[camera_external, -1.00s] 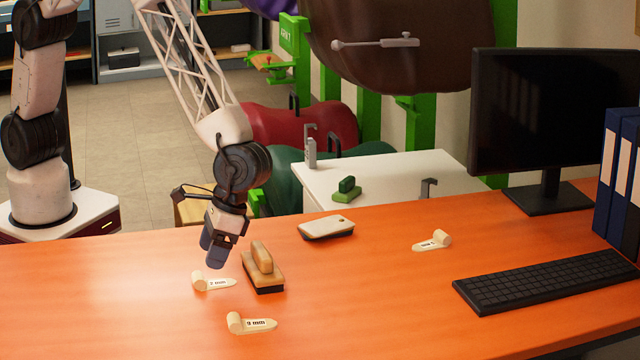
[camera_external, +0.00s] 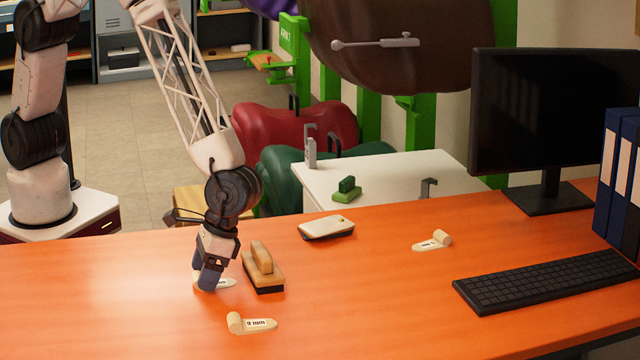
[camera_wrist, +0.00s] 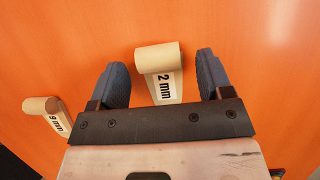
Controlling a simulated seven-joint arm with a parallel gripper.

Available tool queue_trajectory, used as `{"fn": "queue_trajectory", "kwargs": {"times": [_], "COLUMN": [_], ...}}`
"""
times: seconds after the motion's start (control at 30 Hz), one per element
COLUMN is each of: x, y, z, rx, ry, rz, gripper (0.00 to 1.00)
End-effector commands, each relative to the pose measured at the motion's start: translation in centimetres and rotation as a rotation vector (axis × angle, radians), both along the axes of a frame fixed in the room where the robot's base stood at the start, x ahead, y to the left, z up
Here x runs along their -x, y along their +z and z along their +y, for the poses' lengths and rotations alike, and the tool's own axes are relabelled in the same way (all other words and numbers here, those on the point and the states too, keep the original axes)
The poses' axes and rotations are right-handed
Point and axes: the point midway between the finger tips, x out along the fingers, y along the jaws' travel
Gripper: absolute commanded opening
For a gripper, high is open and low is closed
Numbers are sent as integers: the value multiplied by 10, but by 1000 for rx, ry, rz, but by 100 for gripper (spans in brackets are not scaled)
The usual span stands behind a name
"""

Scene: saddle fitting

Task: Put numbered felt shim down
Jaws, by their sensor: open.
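A cream felt shim marked 2 mm (camera_wrist: 164,70) lies on the orange table between the two spread fingers of my gripper (camera_wrist: 160,80) in the wrist view. Its rolled end points away from the palm, and part of its strip is hidden under my gripper. In the external view my gripper (camera_external: 208,281) is low over this shim (camera_external: 227,283) and covers its rolled end. The fingers are open, with visible gaps to the shim. A 9 mm shim (camera_external: 251,323) lies nearer the front edge and also shows in the wrist view (camera_wrist: 45,115). A third shim (camera_external: 432,242) lies to the right, its label unreadable.
A wooden-handled brush (camera_external: 262,270) stands close to the right of my gripper. A white-topped block (camera_external: 326,228) sits behind it. A keyboard (camera_external: 550,281), a monitor (camera_external: 550,120) and blue binders (camera_external: 618,180) fill the right side. The table's left part is clear.

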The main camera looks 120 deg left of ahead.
Motion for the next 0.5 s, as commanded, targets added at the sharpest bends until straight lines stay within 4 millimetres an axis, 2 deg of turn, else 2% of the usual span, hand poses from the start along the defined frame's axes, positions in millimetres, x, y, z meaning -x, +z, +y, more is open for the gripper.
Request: {"fn": "queue_trajectory", "kwargs": {"times": [0.2,0.5], "x": [0,0], "y": [0,0], "z": [0,0], "rx": [0,0], "ry": [0,0], "rz": [0,0], "gripper": [73,27]}}
